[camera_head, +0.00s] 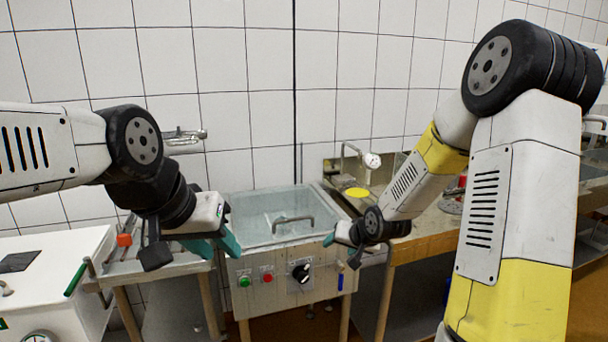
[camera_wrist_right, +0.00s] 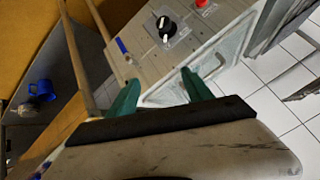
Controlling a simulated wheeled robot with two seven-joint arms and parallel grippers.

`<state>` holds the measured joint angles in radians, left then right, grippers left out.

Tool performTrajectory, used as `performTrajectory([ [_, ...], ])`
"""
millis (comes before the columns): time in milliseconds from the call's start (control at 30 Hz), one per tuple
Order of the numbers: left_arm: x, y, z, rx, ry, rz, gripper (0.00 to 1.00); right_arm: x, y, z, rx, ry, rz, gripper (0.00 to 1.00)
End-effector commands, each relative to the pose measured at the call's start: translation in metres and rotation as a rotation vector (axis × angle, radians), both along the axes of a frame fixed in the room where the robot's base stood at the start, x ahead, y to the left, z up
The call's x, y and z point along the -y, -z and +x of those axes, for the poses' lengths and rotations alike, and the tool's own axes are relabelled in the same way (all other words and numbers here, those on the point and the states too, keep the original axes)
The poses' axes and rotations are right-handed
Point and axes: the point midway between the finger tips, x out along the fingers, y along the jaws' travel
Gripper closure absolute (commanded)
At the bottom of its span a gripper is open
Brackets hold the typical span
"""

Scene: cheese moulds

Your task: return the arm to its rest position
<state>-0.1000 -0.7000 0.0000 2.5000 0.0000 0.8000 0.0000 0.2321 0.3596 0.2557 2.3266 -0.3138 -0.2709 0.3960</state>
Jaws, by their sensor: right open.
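My left gripper (camera_head: 216,244) is at the left in the head view, with its teal fingers pointing down beside the left edge of the glass-lidded vat. Its fingers look apart and I see nothing between them. My right gripper (camera_head: 342,238) hangs in front of the vat's right side, small and partly hidden by its own wrist. In the right wrist view its two teal fingers (camera_wrist_right: 159,77) are spread apart with nothing between them. The right arm is bent, with its elbow high at the right of the head view.
The vat (camera_head: 262,215) has a handled lid and front buttons with a black knob (camera_head: 301,271). A wooden counter (camera_head: 432,226) with a yellow disc (camera_head: 357,192) stands right. A white machine (camera_head: 62,262) stands left.

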Motion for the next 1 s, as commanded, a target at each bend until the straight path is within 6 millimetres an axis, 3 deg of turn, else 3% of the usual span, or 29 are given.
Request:
performTrajectory([
  [33, 0.0, 0.0, 0.0, 0.0, 0.0, 0.0, 0.64, 0.007, -0.023, -0.009, 0.005, -0.005, -0.046, 0.41],
  [200, 0.0, 0.0, 0.0, 0.0, 0.0, 0.0, 0.64, 0.027, -0.081, -0.054, -0.03, -0.013, -0.173, 0.41],
  [367, 0.0, 0.0, 0.0, 0.0, 0.0, 0.0, 0.64, 0.039, -0.128, -0.11, -0.064, -0.024, -0.238, 0.41],
  [500, 0.0, 0.0, 0.0, 0.0, 0.0, 0.0, 0.64, 0.044, -0.16, -0.166, -0.092, -0.049, -0.256, 0.41],
  [733, 0.0, 0.0, 0.0, 0.0, 0.0, 0.0, 0.64, 0.042, -0.184, -0.245, -0.128, -0.116, -0.236, 0.41],
  [833, 0.0, 0.0, 0.0, 0.0, 0.0, 0.0, 0.64, 0.041, -0.187, -0.264, -0.138, -0.138, -0.225, 0.41],
  [1000, 0.0, 0.0, 0.0, 0.0, 0.0, 0.0, 0.64, 0.04, -0.188, -0.274, -0.145, -0.153, -0.219, 0.41],
])
